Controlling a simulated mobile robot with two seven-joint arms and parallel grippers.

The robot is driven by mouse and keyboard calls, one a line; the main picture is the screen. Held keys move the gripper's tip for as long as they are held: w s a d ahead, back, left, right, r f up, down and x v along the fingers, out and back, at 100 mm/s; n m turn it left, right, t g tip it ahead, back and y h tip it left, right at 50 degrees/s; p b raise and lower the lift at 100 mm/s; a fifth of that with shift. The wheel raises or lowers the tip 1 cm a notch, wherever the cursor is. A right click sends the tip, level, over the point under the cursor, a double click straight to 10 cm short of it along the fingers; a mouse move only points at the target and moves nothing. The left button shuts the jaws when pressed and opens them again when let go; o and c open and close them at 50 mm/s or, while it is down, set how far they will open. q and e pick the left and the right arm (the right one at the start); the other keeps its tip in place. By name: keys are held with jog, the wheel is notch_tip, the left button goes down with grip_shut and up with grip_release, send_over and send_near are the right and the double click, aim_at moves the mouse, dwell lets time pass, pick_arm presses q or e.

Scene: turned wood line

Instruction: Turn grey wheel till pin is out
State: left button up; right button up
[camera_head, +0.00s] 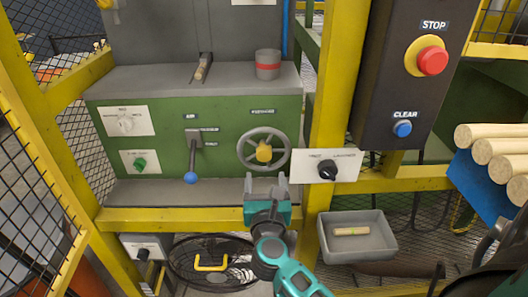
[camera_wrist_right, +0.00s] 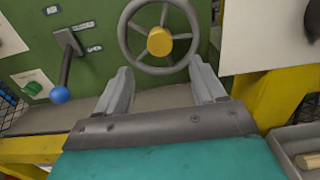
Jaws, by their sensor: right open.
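The grey wheel (camera_head: 264,151) with a yellow hub is mounted on the front of the green machine. It also shows in the right wrist view (camera_wrist_right: 131,44), straight ahead of the fingers. My right gripper (camera_head: 265,181) is open and empty, just below and in front of the wheel; its fingers (camera_wrist_right: 160,82) look apart from the rim. My left gripper is not in view.
A lever with a blue knob (camera_head: 191,177) hangs left of the wheel. A yellow post (camera_head: 338,90) and a black knob (camera_head: 327,169) stand to its right. A grey tray (camera_head: 383,252) holds a wooden piece. A yellow rail (camera_head: 170,220) crosses below.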

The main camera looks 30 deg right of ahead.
aim_at(264, 157)
jog(key=x, duration=1)
jog(key=shift+w+d, duration=0.25)
jog(key=shift+w, duration=0.05)
jog(key=shift+c, duration=0.5)
grip_shut()
